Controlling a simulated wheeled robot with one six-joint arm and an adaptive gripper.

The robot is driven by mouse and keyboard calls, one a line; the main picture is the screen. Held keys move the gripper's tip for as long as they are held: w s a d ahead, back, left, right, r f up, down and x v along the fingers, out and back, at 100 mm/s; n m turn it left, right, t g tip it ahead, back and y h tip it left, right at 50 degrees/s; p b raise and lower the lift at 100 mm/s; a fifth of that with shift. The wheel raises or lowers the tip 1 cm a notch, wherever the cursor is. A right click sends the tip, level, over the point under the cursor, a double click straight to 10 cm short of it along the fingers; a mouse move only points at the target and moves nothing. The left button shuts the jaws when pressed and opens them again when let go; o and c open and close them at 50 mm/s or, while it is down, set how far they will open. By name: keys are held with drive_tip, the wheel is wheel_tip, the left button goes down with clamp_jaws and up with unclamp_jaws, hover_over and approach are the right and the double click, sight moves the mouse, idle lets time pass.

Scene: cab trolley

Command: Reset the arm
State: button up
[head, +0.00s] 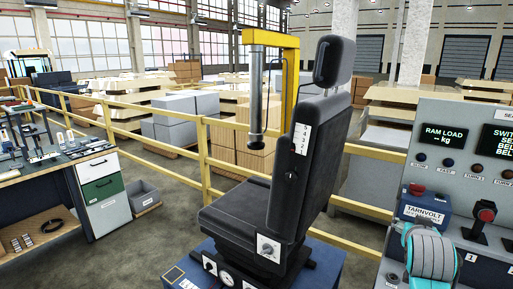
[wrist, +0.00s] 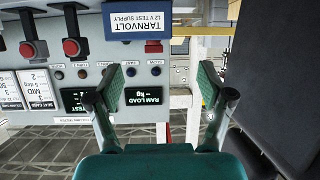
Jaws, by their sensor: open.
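My gripper (wrist: 163,85) shows in the wrist view with its two fingers spread wide apart. Nothing is between the fingers. Their green-padded tips lie in front of the grey control panel (wrist: 130,78), which appears upside down there. A teal and grey part of my arm shows at the lower right of the head view, in front of the panel. The gripper's fingers cannot be made out in the head view.
A black cab seat (head: 262,205) stands on a blue base (head: 325,262), left of the panel. A blue TARNVOLT box (head: 425,207) and a red-button switch (head: 485,212) sit at the panel. A workbench (head: 62,170) stands far left. Yellow railings (head: 205,165) run behind.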

drive_tip(key=s+a+f+n+t+y, duration=0.1)
drive_tip(key=s+a+f+n, duration=0.1)
drive_tip(key=s+a+f, duration=0.65)
drive_tip(key=s+a+f+n+t+y, duration=0.1)
drive_tip(key=s+a+f+y, duration=0.2)
drive_tip(key=f, duration=1)
drive_tip(key=s+a+f+n, duration=0.1)
drive_tip(key=s+a+f, duration=0.2)
drive_tip(key=s, duration=0.5)
drive_tip(key=s+a+f+n, duration=0.1)
drive_tip(key=s+a+f, duration=0.2)
drive_tip(key=s, duration=0.5)
drive_tip(key=s+a+r+y, duration=0.1)
drive_tip(key=s+a+r, duration=0.1)
drive_tip(key=s, duration=1)
drive_tip(key=s+a+r+n+t+y, duration=0.1)
drive_tip(key=s+a+r+y, duration=0.1)
drive_tip(key=s, duration=1.1)
drive_tip(key=shift+s+a+r, duration=0.15)
drive_tip(key=shift+a+r, duration=0.65)
drive_tip(key=shift+r, duration=0.35)
